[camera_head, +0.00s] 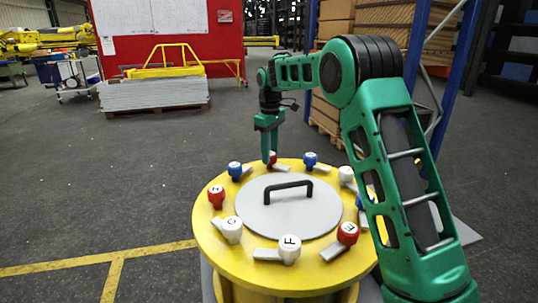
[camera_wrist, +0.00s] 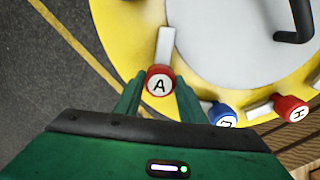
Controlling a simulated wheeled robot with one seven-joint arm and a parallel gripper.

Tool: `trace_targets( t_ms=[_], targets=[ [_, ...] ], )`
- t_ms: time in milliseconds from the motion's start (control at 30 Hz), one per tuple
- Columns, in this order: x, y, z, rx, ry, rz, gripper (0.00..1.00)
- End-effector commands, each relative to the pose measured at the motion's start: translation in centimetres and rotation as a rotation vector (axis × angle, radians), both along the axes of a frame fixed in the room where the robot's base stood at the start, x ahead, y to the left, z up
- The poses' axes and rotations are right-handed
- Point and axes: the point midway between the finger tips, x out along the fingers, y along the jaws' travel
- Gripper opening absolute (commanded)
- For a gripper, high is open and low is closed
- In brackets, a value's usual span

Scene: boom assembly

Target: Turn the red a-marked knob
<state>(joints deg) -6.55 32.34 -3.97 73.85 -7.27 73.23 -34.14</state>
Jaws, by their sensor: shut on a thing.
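The red A-marked knob (camera_wrist: 159,83) sits near the rim of the yellow round table (camera_head: 212,240), with its light grey lever (camera_wrist: 165,46) pointing inward in the wrist view. My gripper (camera_wrist: 158,97) is shut on this knob, one green finger on each side. In the head view my gripper (camera_head: 269,150) reaches down to the far rim, where the red knob (camera_head: 271,156) shows only partly between the fingers.
Several other red, white and blue lettered knobs ring the lid, including a blue one (camera_wrist: 222,115) and a red H knob (camera_wrist: 291,109) close to my gripper. A grey lid (camera_head: 262,215) with a black handle (camera_head: 288,184) fills the centre.

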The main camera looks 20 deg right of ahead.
Motion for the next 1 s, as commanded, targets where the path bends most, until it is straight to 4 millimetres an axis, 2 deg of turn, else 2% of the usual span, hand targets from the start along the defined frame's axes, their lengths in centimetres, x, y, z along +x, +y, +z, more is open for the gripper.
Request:
trace_targets(
  t_ms=[600, 1000],
  targets=[
    [0.39, -0.03, 0.39, 0.003, -0.016, -0.556, 0.14],
    [0.39, -0.05, 0.37, 0.003, -0.015, -0.754, 0.14]
  ],
)
